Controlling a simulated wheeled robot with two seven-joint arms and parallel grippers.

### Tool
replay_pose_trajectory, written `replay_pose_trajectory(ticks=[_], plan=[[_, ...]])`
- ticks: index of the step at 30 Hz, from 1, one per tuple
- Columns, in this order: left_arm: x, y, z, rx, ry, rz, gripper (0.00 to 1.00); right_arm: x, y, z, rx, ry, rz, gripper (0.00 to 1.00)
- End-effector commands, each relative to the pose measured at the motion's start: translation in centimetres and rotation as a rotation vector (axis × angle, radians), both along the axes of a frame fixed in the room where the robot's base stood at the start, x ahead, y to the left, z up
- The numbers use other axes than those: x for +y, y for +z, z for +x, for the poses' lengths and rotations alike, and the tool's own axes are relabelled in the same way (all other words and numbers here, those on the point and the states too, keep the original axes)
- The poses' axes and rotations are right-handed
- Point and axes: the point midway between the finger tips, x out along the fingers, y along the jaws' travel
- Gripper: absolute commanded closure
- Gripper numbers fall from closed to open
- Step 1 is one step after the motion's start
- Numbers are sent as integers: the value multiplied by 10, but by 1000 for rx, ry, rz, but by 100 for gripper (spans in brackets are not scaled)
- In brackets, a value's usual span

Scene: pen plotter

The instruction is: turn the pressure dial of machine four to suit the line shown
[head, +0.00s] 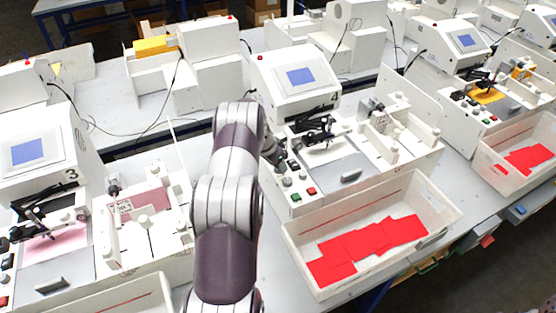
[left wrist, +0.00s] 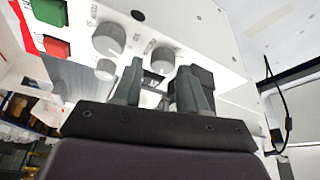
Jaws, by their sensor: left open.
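Machine four (head: 300,85) stands in the middle of the head view, with a lit blue screen and a "4" on its front; the screen's content is too small to read. Its control panel has grey dials (head: 287,181) beside a green and a red button. My left gripper (left wrist: 160,80) is open at the panel, its fingers pointing at a grey dial (left wrist: 158,58) that shows beyond the gap between them. I cannot tell whether they touch it. Another large dial (left wrist: 108,40) is to its left. The dial labels are not legible. My right gripper is not in view.
A tray with red sheets (head: 370,240) stands in front of machine four. Machine three (head: 40,150) is at the left, and another machine (head: 455,60) is at the right. In the wrist view, a green button (left wrist: 48,10) and a red button (left wrist: 57,47) lie left of the dials.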

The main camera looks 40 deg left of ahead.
Motion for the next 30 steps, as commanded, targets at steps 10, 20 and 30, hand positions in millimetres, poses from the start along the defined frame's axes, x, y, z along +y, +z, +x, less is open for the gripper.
replay_pose_trajectory(ticks=[10, 20, 30], plan=[[-1, -13, 5, 0, 0, 1, 58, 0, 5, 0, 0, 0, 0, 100], [-1, -13, 5, 0, 0, 0, 99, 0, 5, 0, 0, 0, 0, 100], [-1, -13, 5, -1, 75, 1, 99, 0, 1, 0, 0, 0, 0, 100]])
